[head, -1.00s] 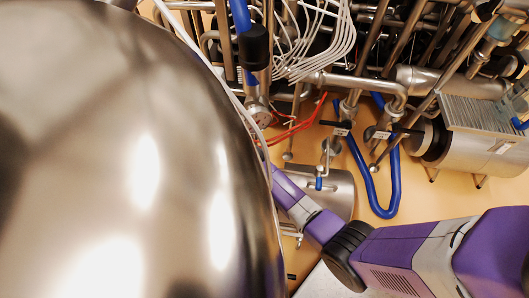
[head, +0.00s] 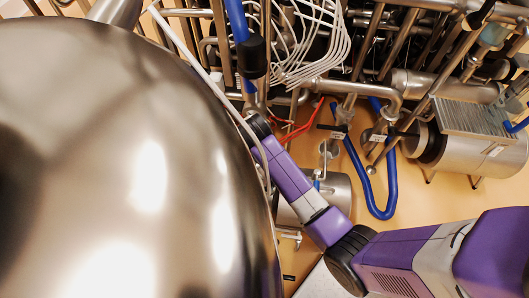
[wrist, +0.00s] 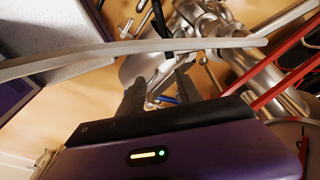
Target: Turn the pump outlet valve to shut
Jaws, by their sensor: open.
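I cannot tell for sure which valve is the pump outlet valve. In the wrist view, a black lever (wrist: 160,18) stands on pipework beyond my gripper, and a small blue part (wrist: 166,99) shows near the fingertips. My gripper (wrist: 160,82) is open, with two dark fingers apart and nothing seen between them. In the head view its fingers are hidden behind the large steel vessel.
The large steel vessel (head: 130,160) fills the left of the head view. The blue hose (head: 365,180) loops beside a motor-like cylinder (head: 465,150). Red tubing (wrist: 285,70) runs right of my gripper. A grey tube (wrist: 100,60) crosses in front of the wrist camera.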

